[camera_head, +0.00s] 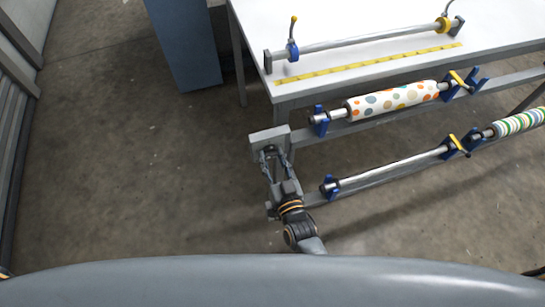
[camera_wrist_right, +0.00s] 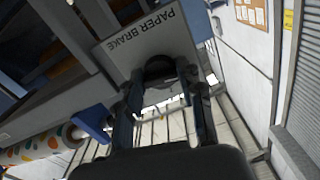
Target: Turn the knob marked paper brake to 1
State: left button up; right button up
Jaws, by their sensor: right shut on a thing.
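The grey panel (camera_head: 262,136) is fixed at the left end of the machine's rail. In the right wrist view it shows as a plate marked PAPER BRAKE (camera_wrist_right: 142,35). The dark round knob (camera_wrist_right: 160,66) sits below that lettering, between my fingers. My right gripper (camera_head: 272,153) reaches up to the panel from below. Its two fingers (camera_wrist_right: 162,82) are closed on the knob's sides. The knob's pointer and any number marks cannot be made out. My left gripper is not in view.
A white table (camera_head: 350,15) with a bar and yellow ruler stands behind. A dotted paper roll (camera_head: 392,101), a bare roller (camera_head: 395,169) and a striped roll (camera_head: 518,122) lie to the right. A blue cabinet (camera_head: 184,45) stands at the back. Floor on the left is clear.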

jog(key=shift+f, duration=0.1)
jog(key=o, duration=1.2)
jog(key=v, duration=1.2)
